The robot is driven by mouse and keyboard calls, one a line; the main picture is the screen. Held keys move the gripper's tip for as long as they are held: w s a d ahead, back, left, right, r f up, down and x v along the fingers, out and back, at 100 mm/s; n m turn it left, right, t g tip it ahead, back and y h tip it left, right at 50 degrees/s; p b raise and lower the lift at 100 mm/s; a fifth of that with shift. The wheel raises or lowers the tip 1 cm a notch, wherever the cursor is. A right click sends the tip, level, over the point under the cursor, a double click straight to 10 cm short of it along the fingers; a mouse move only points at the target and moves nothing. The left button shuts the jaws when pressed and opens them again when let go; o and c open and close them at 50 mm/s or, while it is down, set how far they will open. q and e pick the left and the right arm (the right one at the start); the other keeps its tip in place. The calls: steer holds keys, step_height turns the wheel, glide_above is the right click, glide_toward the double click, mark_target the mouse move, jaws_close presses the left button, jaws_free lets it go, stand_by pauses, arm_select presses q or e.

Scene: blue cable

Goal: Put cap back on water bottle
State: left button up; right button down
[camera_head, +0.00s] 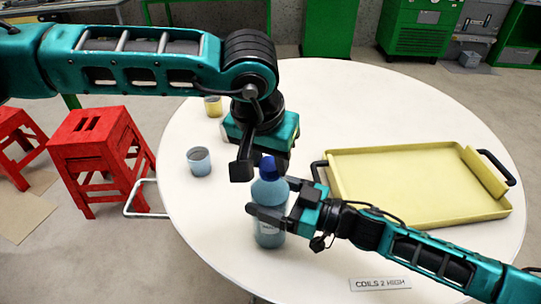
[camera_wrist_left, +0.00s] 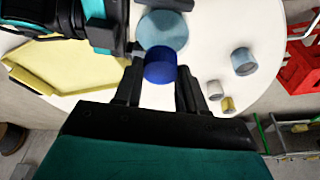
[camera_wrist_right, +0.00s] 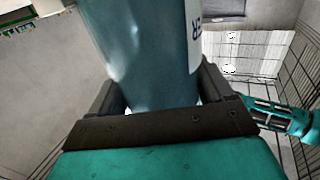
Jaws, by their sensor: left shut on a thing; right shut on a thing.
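The water bottle (camera_head: 268,232) is translucent blue and stands upright near the middle front of the white table. It fills the right wrist view (camera_wrist_right: 140,55). My right gripper (camera_head: 278,200) is shut around its body from the right. The dark blue cap (camera_head: 267,168) shows at the bottle's top in the head view. My left gripper (camera_wrist_left: 160,80) is shut on the cap (camera_wrist_left: 160,68) from above. In the left wrist view the bottle's top (camera_wrist_left: 163,28) shows partly behind the cap, offset from it. I cannot tell whether the cap touches the neck.
A yellow tray (camera_head: 400,213) with black handles lies on the right of the table (camera_head: 185,225). A grey-blue cup (camera_head: 199,165) and a yellow cup (camera_head: 213,107) stand on the left. Red stools (camera_head: 95,150) stand on the floor to the left. A label plate (camera_head: 380,284) lies at the front edge.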

arm_select(q)
steer(key=shift+m, duration=1.2)
steer(key=o, duration=1.1)
steer(key=v, duration=1.2)
steer(key=shift+w+a, duration=0.25)
arm_select(e)
jaws_free()
